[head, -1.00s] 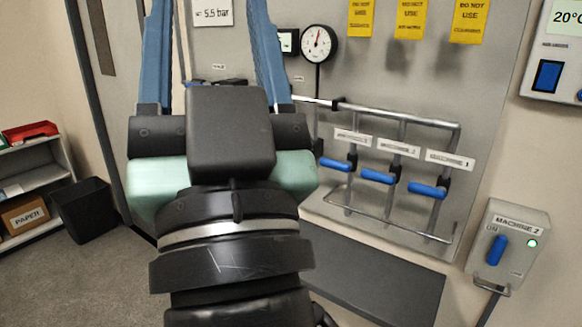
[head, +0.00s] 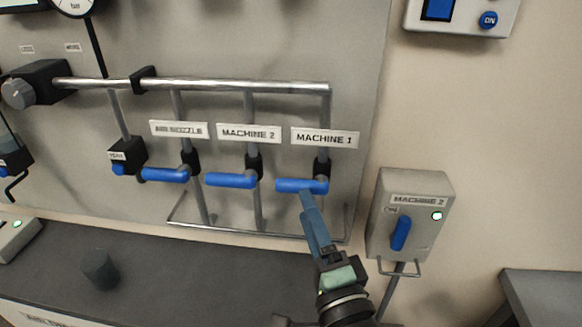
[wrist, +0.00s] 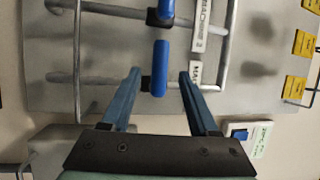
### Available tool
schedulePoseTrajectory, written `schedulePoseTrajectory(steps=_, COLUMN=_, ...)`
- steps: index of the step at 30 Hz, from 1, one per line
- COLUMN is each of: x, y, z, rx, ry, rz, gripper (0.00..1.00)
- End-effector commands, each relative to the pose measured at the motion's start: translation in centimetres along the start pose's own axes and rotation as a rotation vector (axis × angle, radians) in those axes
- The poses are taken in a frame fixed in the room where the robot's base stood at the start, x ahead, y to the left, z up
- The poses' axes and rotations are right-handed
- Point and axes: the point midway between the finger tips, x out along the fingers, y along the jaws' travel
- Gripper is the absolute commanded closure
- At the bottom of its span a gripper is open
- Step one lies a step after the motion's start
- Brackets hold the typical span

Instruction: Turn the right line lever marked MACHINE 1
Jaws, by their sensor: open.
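The MACHINE 1 lever (head: 295,185) is the rightmost of three blue levers on the pipe rack. It lies horizontal, pointing left from its black valve (head: 322,167), under the MACHINE 1 label (head: 325,138). My gripper (head: 306,194) reaches up from below, its fingertips at the lever. In the wrist view my gripper (wrist: 160,74) is open, with one blue finger on each side of the same lever (wrist: 160,68). Gaps show on both sides there. How deep the lever sits between the fingers is hard to tell.
The MACHINE 2 lever (head: 231,180) and the air nozzle lever (head: 165,175) are to the left, both horizontal. A MACHINE 2 switch box (head: 412,215) is close on the right. A lower pipe rail (head: 255,234) runs under the levers, above a dark bench (head: 190,275).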

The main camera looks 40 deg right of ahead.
Motion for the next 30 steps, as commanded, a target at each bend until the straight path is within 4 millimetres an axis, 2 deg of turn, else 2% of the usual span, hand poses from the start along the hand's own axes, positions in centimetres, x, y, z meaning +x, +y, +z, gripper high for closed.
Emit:
schedulePoseTrajectory(steps=1, x=1.2, y=-0.4, z=0.0, rx=0.000, ry=-0.001, rz=-0.003, gripper=0.39)
schedulePoseTrajectory(steps=6, x=4.5, y=-0.4, z=0.0, rx=-0.002, ry=-0.001, rz=-0.003, gripper=0.39)
schedulePoseTrajectory(steps=15, x=8.7, y=-0.2, z=0.1, rx=-0.003, ry=-0.002, rz=-0.002, gripper=0.39)
schedulePoseTrajectory(steps=21, x=9.5, y=-0.1, z=0.1, rx=-0.004, ry=-0.002, rz=-0.001, gripper=0.39)
schedulePoseTrajectory(steps=28, x=9.5, y=-0.1, z=0.1, rx=-0.004, ry=-0.002, rz=-0.001, gripper=0.39)
schedulePoseTrajectory(steps=30, x=9.5, y=-0.1, z=0.1, rx=-0.004, ry=-0.002, rz=-0.001, gripper=0.50)
